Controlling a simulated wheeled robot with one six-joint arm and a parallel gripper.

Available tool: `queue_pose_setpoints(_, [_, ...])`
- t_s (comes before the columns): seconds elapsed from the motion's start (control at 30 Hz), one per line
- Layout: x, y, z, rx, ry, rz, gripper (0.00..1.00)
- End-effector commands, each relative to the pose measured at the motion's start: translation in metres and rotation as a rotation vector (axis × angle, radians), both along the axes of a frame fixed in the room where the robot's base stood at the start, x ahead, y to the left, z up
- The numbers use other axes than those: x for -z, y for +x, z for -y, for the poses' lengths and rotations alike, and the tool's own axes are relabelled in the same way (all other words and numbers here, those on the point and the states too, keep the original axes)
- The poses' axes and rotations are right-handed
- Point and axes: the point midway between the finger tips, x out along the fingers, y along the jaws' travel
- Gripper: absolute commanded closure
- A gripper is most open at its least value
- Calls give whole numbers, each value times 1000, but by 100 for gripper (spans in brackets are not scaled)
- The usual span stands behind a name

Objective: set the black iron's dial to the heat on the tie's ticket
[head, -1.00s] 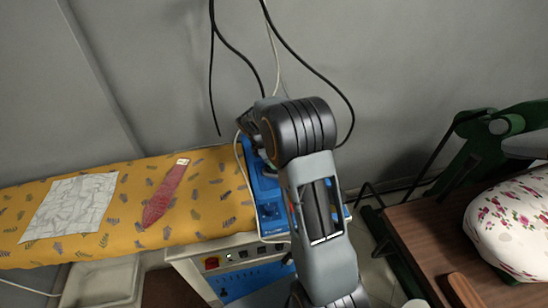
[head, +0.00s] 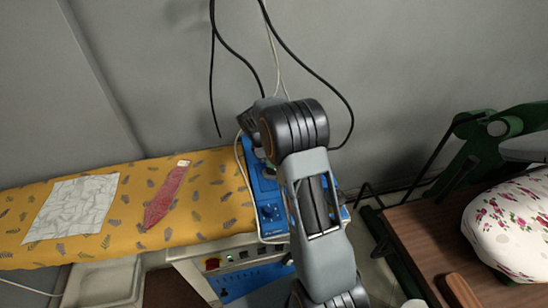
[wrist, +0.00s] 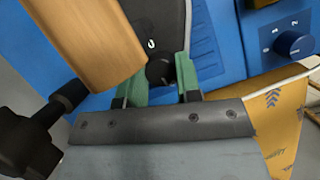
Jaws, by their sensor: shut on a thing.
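The black iron (wrist: 208,45) shows in the wrist view, with a wooden handle (wrist: 85,38) and a small pale mark above its dial. My gripper (wrist: 159,76) has green-padded fingers shut on the black iron's dial (wrist: 159,70), one on each side. The dial's pointer and full scale cannot be read. In the head view the red tie (head: 164,197) lies on the yellow ironing board, with a small pale ticket (head: 184,163) at its upper end, too small to read. My arm hides the iron and gripper there.
A pale patterned cloth (head: 70,207) lies on the board (head: 130,225). Cables hang above. A floral-covered press (head: 510,222) stands at the right.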

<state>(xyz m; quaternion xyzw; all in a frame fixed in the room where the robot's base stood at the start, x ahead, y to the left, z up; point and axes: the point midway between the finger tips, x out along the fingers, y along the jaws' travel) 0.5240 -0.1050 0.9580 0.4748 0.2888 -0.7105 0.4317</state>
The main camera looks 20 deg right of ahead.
Motion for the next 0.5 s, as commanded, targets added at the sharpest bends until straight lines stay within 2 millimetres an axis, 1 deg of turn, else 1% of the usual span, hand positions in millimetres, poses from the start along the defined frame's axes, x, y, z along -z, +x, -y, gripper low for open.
queue_pose_setpoints(0.03, [-1, 0, 0, 46, 1, -1, 92])
queue_pose_setpoints(0.13, [0, 0, 1, 106, 0, -2, 92])
queue_pose_setpoints(0.43, [0, 0, 0, 117, -1, -1, 92])
queue_pose_setpoints(0.47, [0, 0, 0, 116, -1, -1, 66])
queue_pose_setpoints(0.5, [0, 0, 0, 116, -1, -1, 62])
